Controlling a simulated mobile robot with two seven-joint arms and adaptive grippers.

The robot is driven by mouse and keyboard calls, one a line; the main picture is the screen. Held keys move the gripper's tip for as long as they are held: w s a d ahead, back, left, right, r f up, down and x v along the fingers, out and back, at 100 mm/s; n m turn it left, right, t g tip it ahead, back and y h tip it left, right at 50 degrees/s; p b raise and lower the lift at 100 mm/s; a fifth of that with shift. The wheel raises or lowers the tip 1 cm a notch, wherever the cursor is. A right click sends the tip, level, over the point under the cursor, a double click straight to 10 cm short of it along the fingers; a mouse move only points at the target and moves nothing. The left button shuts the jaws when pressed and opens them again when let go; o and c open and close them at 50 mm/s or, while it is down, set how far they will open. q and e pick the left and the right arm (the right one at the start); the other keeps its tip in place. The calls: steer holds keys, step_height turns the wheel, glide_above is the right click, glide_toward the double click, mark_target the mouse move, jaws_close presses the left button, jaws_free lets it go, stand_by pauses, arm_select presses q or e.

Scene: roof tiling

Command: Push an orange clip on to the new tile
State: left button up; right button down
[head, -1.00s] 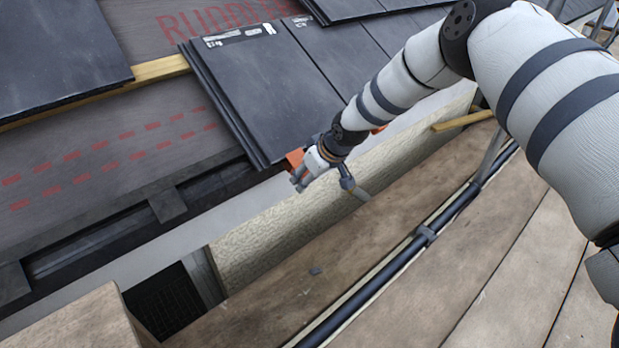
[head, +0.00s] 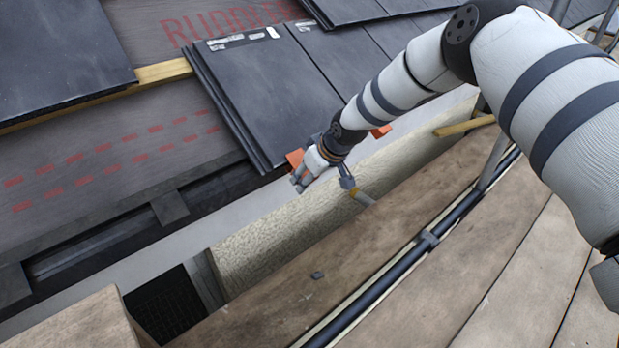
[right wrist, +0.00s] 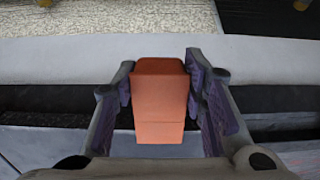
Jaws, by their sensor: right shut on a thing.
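An orange clip (right wrist: 159,100) sits between the two fingers of my right gripper (right wrist: 160,85) in the right wrist view, and the gripper is shut on it. In the head view the right gripper (head: 306,177) is at the lower edge of the dark tile (head: 268,95), and part of the orange clip (head: 295,157) shows beside the tile's corner. I cannot tell whether the clip touches the tile. A second orange clip (head: 381,130) shows at the eave just beyond my wrist. My left gripper is not in view.
Grey underlay with red print (head: 120,150) and a timber batten (head: 160,72) lie left of the tiles. A pale rough wall (head: 260,245) runs below the eave. Scaffold boards (head: 440,290) and a dark pole (head: 380,285) lie in front.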

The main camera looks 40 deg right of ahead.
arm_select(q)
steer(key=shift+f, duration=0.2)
arm_select(e)
steer(key=shift+w+r, duration=0.45)
steer(key=shift+w, duration=0.25)
stand_by(0.8)
steer(key=c, duration=0.9)
jaws_free()
steer(key=shift+s+f, duration=0.1)
steer(key=p+v, duration=0.2)
steer(key=v, duration=0.1)
arm_select(q)
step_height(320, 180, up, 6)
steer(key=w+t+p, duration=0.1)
steer(key=p, duration=0.3)
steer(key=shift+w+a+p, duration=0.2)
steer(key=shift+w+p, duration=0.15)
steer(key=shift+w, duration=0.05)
arm_select(e)
steer(key=v, duration=0.4)
steer(key=shift+f, duration=0.1)
